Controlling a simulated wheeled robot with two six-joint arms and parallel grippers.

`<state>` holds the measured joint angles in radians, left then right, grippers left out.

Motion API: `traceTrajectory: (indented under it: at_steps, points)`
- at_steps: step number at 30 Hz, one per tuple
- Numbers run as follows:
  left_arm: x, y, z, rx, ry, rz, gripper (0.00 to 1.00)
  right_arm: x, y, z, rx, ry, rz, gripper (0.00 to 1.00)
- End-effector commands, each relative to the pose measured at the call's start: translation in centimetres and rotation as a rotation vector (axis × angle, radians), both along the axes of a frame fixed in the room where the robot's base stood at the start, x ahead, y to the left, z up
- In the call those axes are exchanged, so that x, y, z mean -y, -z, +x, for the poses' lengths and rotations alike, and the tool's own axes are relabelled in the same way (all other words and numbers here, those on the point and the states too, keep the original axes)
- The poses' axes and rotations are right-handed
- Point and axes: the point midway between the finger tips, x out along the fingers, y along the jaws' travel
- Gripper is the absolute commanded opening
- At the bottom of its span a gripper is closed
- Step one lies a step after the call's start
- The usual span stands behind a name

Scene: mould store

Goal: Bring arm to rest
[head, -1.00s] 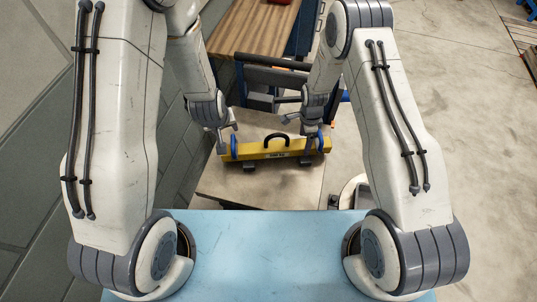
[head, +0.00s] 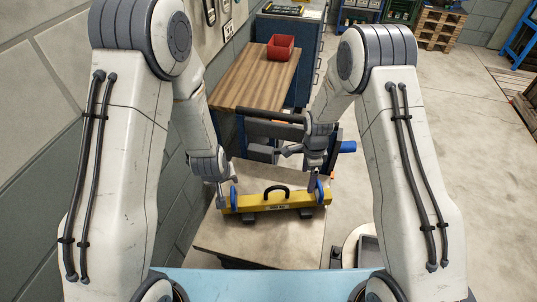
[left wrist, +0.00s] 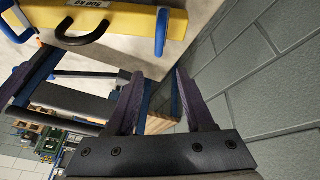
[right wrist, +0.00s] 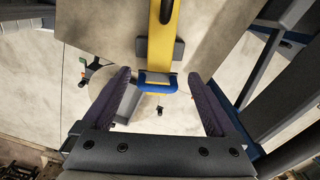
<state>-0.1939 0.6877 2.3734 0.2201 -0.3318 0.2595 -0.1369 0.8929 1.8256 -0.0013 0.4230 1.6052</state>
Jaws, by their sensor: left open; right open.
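A yellow lifting beam (head: 250,205) with a black arched handle, a weight label and a blue grip at each end lies level on dark blocks on a pale table (head: 270,243). My left gripper (head: 226,192) is open and empty beside the left blue grip; in the left wrist view that grip (left wrist: 161,32) lies beyond the fingers, apart from them. My right gripper (head: 314,182) is open near the right blue grip. In the right wrist view that grip (right wrist: 158,84) appears between the open fingertips; the fingers do not close on it.
A dark frame (head: 270,128) with a blue part stands just behind the table. Beyond it is a wooden-topped bench (head: 250,80) with a red bin (head: 281,47). A grey wall (head: 130,215) runs close on the left. Open concrete floor (head: 440,120) lies to the right.

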Motion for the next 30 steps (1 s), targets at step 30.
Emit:
traceTrajectory:
  at_steps: [30]
  points:
    - [-5.3,-14.0,-9.0,-0.158,0.252,0.084,0.53,5.6,-17.8,-13.4,0.183,-1.337,-0.143,0.92]
